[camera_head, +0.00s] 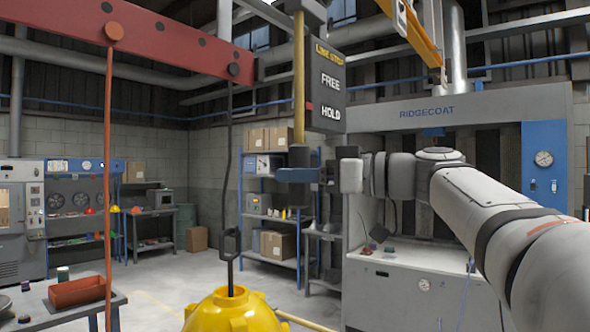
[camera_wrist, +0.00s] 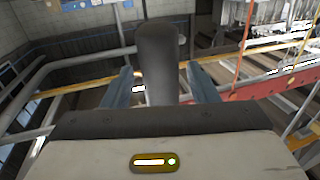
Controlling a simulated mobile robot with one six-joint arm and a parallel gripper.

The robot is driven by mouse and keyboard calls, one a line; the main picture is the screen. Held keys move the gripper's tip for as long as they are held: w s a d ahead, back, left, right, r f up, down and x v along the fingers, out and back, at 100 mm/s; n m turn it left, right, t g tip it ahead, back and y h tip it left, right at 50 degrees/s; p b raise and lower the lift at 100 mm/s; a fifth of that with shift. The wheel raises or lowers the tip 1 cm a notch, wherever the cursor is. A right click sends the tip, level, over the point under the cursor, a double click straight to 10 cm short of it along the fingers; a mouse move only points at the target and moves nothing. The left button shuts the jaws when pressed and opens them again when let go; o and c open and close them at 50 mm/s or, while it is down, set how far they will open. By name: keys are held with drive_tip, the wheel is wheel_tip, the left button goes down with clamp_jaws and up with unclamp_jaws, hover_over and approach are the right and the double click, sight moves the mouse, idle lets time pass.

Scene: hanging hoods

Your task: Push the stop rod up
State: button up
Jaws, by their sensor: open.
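The stop rod (camera_head: 299,80) is a yellow upright rod with a dark grip (camera_head: 298,155) at its lower end. It hangs beside a dark sign box (camera_head: 327,85) marked LINE STOP, FREE and HOLD. A small red mark (camera_head: 309,106) is level with HOLD. My gripper (camera_head: 297,175) is open, with blue fingers level at the grip's lower end. In the wrist view the dark grip (camera_wrist: 157,65) stands between my spread fingers (camera_wrist: 162,88), with visible gaps on both sides. Its lower part is hidden by the gripper body. I cannot tell whether anything touches.
A red beam (camera_head: 150,40) crosses the upper left, with a red rod (camera_head: 108,180) and a dark hooked rod (camera_head: 229,150) hanging from it. A yellow hood (camera_head: 228,312) is below. Shelves (camera_head: 272,215) and the RIDGECOAT booth (camera_head: 440,112) stand behind.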

drive_tip(key=shift+w+a, duration=0.15)
drive_tip(key=shift+a, duration=0.2)
drive_tip(key=shift+c, duration=0.5)
clamp_jaws()
